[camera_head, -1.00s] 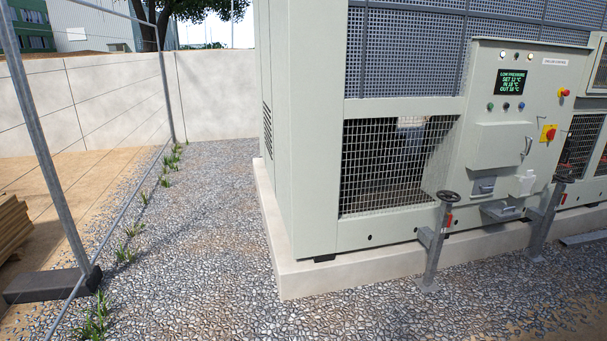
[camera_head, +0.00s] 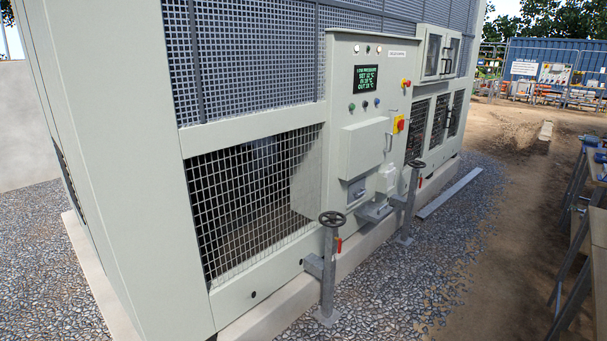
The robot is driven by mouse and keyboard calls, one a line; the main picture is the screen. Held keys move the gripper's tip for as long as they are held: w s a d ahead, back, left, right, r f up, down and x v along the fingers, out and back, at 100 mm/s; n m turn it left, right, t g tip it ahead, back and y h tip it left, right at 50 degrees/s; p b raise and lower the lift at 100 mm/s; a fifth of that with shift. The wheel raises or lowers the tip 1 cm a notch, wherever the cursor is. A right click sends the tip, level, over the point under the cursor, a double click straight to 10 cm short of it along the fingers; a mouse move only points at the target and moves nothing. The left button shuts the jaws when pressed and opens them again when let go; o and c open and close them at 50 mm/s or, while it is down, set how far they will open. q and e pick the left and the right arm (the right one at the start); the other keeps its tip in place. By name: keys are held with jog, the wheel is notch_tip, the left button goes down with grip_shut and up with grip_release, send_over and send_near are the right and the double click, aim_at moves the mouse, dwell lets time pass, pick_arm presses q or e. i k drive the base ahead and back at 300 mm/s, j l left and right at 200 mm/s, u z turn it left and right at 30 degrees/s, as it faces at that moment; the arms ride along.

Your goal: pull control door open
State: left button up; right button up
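The control panel (camera_head: 343,103) stands out from the chiller's front, with a small green-lettered screen (camera_head: 366,79), several buttons and a red and yellow switch (camera_head: 398,124). Below the buttons is a closed, pale box-like door (camera_head: 364,146) with a handle (camera_head: 388,142) at its right side. Neither of my grippers is in view.
Two valve posts with handwheels (camera_head: 332,219) (camera_head: 417,164) stand in front of the chiller. A grey beam (camera_head: 449,193) lies on the gravel (camera_head: 405,285). A workbench (camera_head: 597,235) is at the right edge. The ground between is clear.

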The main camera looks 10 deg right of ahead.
aim_at(367, 143)
jog(key=i+l+z, duration=0.25)
jog(key=i+z, duration=0.65)
jog(key=i+j+z, duration=0.1)
jog(key=i+z, duration=0.3)
jog(key=i, duration=0.2)
jog(key=i+j+z, duration=0.25)
jog(key=i+z, duration=0.2)
jog(key=i+l+u, duration=0.1)
jog(key=i, duration=0.45)
jog(key=i+l, duration=0.15)
jog(key=i, duration=0.4)
jog(key=i+l+u, duration=0.15)
jog(key=i, duration=0.35)
jog(key=i+l+u, duration=0.1)
jog(key=i, duration=0.45)
jog(key=l, duration=0.1)
